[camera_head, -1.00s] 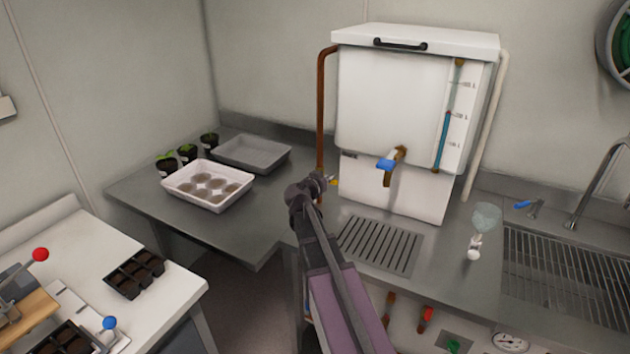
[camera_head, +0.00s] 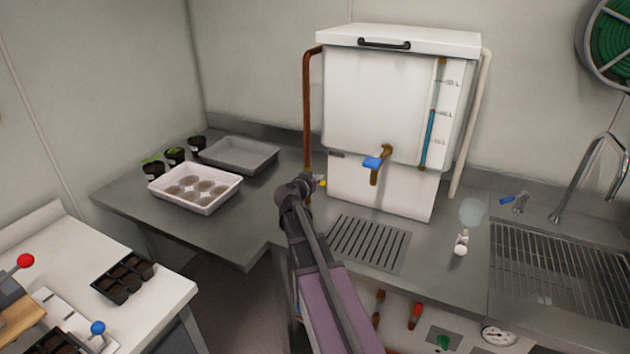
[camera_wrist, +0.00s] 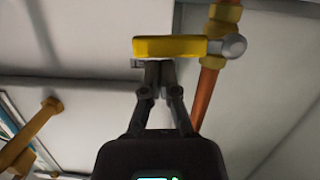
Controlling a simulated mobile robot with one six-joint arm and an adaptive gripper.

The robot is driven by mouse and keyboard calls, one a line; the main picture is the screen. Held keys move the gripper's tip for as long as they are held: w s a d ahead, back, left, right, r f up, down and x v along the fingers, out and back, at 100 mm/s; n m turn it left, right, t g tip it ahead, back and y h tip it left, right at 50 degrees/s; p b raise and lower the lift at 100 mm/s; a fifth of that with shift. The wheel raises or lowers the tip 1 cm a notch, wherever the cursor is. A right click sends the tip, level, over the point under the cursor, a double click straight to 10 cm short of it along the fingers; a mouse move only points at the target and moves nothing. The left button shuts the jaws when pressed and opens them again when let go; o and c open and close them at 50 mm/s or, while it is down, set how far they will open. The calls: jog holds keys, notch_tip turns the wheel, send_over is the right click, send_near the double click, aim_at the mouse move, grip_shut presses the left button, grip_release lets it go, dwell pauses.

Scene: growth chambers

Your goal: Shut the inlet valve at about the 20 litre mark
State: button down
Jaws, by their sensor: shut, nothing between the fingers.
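The white tank (camera_head: 375,100) stands on the steel counter. A copper pipe (camera_head: 307,110) runs down its left side. The inlet valve's yellow lever (camera_head: 322,183) shows low on that pipe; in the wrist view the lever (camera_wrist: 168,47) lies crosswise to the pipe (camera_wrist: 206,95). My gripper (camera_wrist: 158,68) is shut and empty, its fingertips right at the lever's edge; whether they touch I cannot tell. In the head view my gripper (camera_head: 307,182) is just left of the lever. The sight tube (camera_head: 430,140) holds blue liquid up to about the middle mark; the numbers are unreadable.
A blue-handled tap (camera_head: 374,163) sticks out of the tank front. A white tray (camera_head: 195,205) and grey tray (camera_head: 240,153) stand left.

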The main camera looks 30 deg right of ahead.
jog(key=s+a+r+p, duration=0.5)
jog(key=a+r+p, duration=0.1)
jog(key=a, duration=0.2)
jog(key=shift+s+r, duration=0.15)
jog(key=shift+s, duration=0.05)
dwell(0.4)
jog(key=shift+a, duration=0.1)
jog(key=s+a+f+n+g+y, duration=0.4)
jog(key=s+a+f+n+y, duration=0.1)
jog(key=s+a, duration=0.4)
jog(key=s+a+f+n+g+y, duration=0.4)
jog(key=s+a+f+y, duration=0.3)
jog(key=s+a+f, duration=0.1)
jog(key=shift+s+a+f+n+y, duration=0.35)
jog(key=shift+a+f, duration=0.25)
jog(key=shift+a, duration=0.6)
